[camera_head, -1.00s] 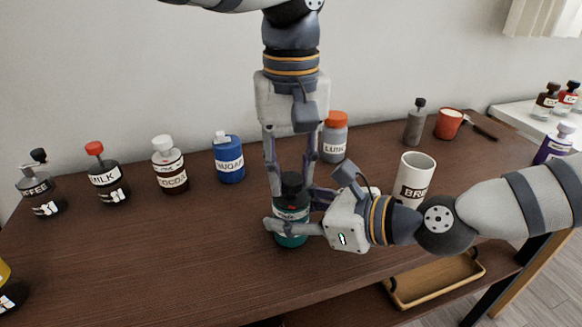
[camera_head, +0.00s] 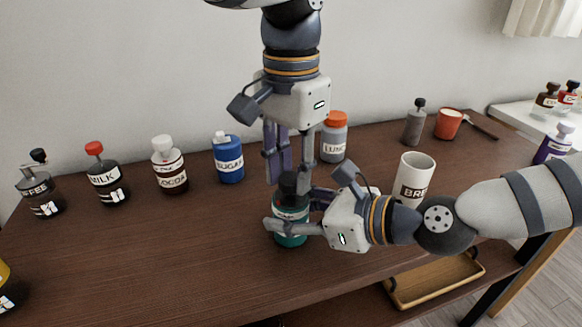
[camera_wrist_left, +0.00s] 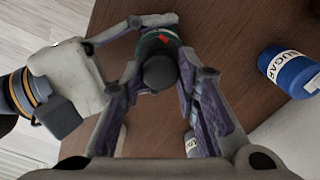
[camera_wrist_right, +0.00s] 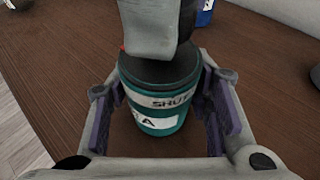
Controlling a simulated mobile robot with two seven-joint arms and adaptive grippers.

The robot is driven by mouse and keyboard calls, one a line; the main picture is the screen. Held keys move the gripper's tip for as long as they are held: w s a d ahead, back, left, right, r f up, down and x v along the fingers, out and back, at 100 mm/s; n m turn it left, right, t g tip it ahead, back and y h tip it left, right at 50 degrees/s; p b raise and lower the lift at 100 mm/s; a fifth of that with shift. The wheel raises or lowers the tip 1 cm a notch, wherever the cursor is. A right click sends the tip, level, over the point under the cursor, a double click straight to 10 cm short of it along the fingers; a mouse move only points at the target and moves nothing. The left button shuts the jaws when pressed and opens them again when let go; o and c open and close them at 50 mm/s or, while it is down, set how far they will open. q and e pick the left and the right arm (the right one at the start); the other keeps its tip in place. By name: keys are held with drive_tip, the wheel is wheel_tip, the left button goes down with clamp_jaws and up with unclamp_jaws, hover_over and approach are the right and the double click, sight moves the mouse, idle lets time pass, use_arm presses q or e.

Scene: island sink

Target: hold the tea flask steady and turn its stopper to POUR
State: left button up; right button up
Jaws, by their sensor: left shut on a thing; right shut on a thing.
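The tea flask (camera_head: 289,240) is teal with a black stopper (camera_head: 289,185) and stands upright on the brown table. My right gripper (camera_head: 292,222) is shut around its body from the right; the right wrist view shows the teal flask (camera_wrist_right: 158,112) between the fingers, with a white band reading "SHUT", partly covered. My left gripper (camera_head: 288,182) comes from above and is shut on the stopper, which shows from above in the left wrist view (camera_wrist_left: 160,72). A small red mark (camera_wrist_left: 163,38) shows beside the stopper there.
Coffee (camera_head: 40,190), milk (camera_head: 107,178), cocoa (camera_head: 169,170), sugar (camera_head: 229,160) and lunch (camera_head: 334,140) containers stand behind and to the left.

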sight(291, 177)
use_arm(q)
drive_tip(key=m, duration=0.4)
drive_tip(key=shift+m, duration=0.4)
idle(0.4)
drive_tip(key=o, duration=1.2)
wheel_tip(291, 177, up, 12)
